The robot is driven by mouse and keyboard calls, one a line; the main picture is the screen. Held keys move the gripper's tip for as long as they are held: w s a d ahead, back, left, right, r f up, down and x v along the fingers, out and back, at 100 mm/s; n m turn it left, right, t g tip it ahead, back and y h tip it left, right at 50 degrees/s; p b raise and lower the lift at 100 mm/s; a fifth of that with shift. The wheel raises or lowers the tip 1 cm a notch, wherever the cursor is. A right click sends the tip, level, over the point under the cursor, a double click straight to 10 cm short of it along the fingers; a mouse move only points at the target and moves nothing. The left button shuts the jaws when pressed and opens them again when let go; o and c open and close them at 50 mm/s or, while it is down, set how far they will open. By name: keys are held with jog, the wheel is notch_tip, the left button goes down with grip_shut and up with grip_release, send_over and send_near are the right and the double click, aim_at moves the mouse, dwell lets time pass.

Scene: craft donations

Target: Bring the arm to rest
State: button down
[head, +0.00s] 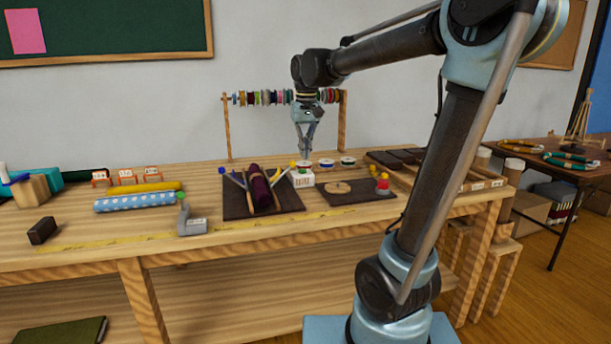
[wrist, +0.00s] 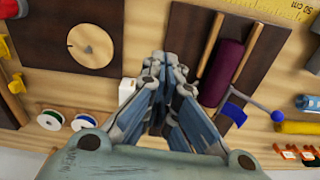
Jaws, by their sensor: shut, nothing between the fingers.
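My gripper (head: 307,146) hangs pointing down above the back part of the wooden workbench (head: 150,258), in front of the rack of spools. Its fingers are together with nothing between them. The gripper also shows in the wrist view (wrist: 165,75), with the fingers closed over the bench between two dark boards. My arm reaches from the right side of the head view, bent at the elbow, and extends left over the bench.
A dark board with a maroon roll (head: 260,188) and a board with a round disc (head: 337,187) lie near the gripper. The spool rack (head: 228,130) stands behind. A blue patterned roll (head: 135,202), a grey tape dispenser (head: 192,226) and a dark block (head: 42,231) are left.

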jog(key=s+d+f+m+t, duration=0.1)
jog(key=s+d+f+m, duration=0.1)
jog(key=s+d+f, duration=1.7)
jog(key=s+f, duration=0.3)
jog(key=shift+s+d+f+t, duration=0.2)
jog(key=shift+d+f+t, duration=0.05)
jog(key=shift+f+t, duration=0.05)
jog(key=shift+w+f, duration=0.2)
jog(key=shift+w, duration=0.25)
